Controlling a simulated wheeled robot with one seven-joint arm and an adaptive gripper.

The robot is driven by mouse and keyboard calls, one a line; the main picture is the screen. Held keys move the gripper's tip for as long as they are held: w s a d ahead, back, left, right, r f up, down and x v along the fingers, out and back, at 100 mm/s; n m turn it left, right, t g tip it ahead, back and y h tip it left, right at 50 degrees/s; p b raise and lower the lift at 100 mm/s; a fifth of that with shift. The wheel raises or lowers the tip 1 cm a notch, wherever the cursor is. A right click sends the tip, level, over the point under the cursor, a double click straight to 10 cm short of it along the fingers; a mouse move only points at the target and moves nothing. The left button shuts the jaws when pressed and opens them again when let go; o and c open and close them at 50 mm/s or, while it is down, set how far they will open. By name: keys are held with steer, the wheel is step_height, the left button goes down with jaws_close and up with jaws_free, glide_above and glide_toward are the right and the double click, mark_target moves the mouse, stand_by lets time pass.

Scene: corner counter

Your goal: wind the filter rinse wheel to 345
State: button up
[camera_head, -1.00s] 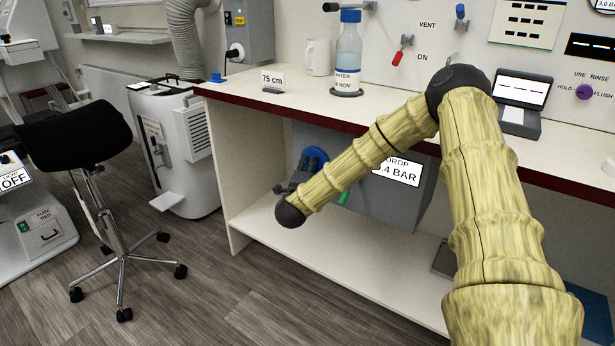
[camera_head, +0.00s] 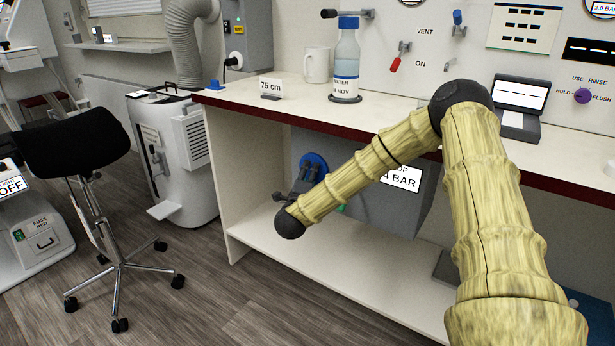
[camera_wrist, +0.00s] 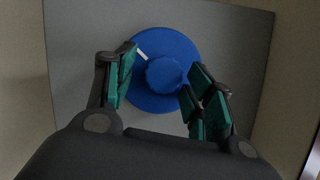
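The filter rinse wheel appears to be the blue round wheel with a scalloped hub (camera_wrist: 163,76) on the face of a grey box (camera_head: 375,205) under the counter. A white pointer line shows at the hub's upper left in the wrist view; no numbers are readable there. In the head view the wheel's blue disc (camera_head: 312,164) is partly hidden by my gripper (camera_head: 292,190). In the wrist view my gripper (camera_wrist: 158,90) is open, with its green-padded fingers on either side of the hub. A gap shows at the left finger; I cannot tell whether the right finger touches.
A "75 cm" sign (camera_head: 270,86), a white mug (camera_head: 316,62) and a water bottle (camera_head: 347,62) stand on the counter (camera_head: 400,112) above. A black stool (camera_head: 75,150) stands at the left. The floor before the box is clear.

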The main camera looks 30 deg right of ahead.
steer(key=shift+w+a+r, duration=0.15)
steer(key=v, duration=1.2)
stand_by(0.5)
steer(key=w+n+g+h+p, duration=0.3)
steer(key=w+n+g+p, duration=0.25)
steer(key=n+p, duration=0.7)
steer(key=shift+w+d+r+n+g+b, duration=0.15)
steer(key=shift+w+d+n+b, duration=0.4)
steer(key=shift+d, duration=1)
steer(key=shift+w+d+r+n+g+b, duration=0.15)
steer(key=shift+w+d+n+b, duration=0.4)
steer(key=shift+d, duration=0.95)
steer(key=shift+w+d+r+n+g+b, duration=0.15)
steer(key=shift+w+d+n+b, duration=0.35)
steer(key=shift+d, duration=1.05)
steer(key=shift+w, duration=0.15)
